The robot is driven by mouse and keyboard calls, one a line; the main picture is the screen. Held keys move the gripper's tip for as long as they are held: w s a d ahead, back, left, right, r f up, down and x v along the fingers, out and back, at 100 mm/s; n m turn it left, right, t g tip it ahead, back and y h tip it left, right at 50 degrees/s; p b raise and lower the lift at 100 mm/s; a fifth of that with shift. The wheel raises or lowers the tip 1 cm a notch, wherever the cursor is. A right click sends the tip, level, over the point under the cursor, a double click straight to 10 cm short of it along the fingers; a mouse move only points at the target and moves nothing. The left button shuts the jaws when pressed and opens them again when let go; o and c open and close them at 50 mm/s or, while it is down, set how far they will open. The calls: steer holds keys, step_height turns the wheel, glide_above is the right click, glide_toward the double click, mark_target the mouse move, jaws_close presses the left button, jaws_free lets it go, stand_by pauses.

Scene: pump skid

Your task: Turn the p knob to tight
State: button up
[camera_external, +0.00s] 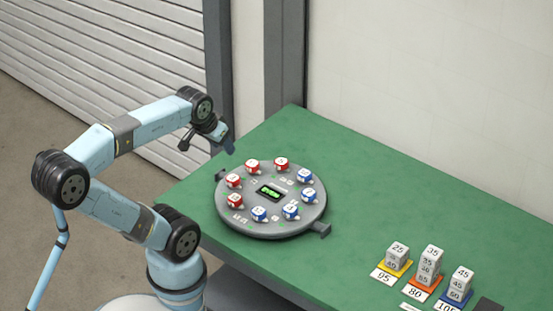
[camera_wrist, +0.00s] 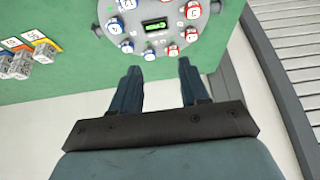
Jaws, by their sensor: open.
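A round grey panel (camera_external: 270,230) lies on the green table. It carries a ring of red knobs (camera_external: 252,167) and blue knobs (camera_external: 308,195) around a small display (camera_external: 270,191) with green characters. The knobs have white tops with letters too small to read, so I cannot tell which is the p knob. My gripper (camera_external: 229,144) is above and left of the panel, apart from it. In the wrist view my gripper (camera_wrist: 159,68) is open and empty, with the panel (camera_wrist: 152,10) beyond its fingertips, partly cut off by the top edge.
Grey number blocks (camera_external: 431,262) stand in stacks on coloured cards at the table's right front. They also show in the wrist view (camera_wrist: 20,65) at left. The green table (camera_external: 420,200) is clear between panel and blocks. A wall and ribbed shutter (camera_external: 110,60) stand behind.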

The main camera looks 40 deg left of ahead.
steer(key=o, duration=0.3)
steer(key=shift+w+a, duration=0.15)
steer(key=shift+w, duration=0.2)
steer(key=shift+o, duration=1.1)
steer(key=w+a+f+n+g+h, duration=0.1)
steer(key=w+a+f+n+g, duration=0.3)
steer(key=w, duration=0.5)
steer(key=shift+w+a+n+g, duration=0.35)
steer(key=shift+a+n+g, duration=0.05)
steer(key=shift+a+n, duration=0.5)
steer(key=n+g+h, duration=0.3)
steer(key=n, duration=0.2)
glide_above(233, 177)
steer(key=w+a, duration=0.3)
steer(key=a, duration=0.2)
step_height(233, 177, down, 9)
steer(key=x, duration=1.3)
steer(key=shift+s+d+f, duration=0.1)
steer(key=shift+s+f, duration=0.15)
steer(key=c, duration=1)
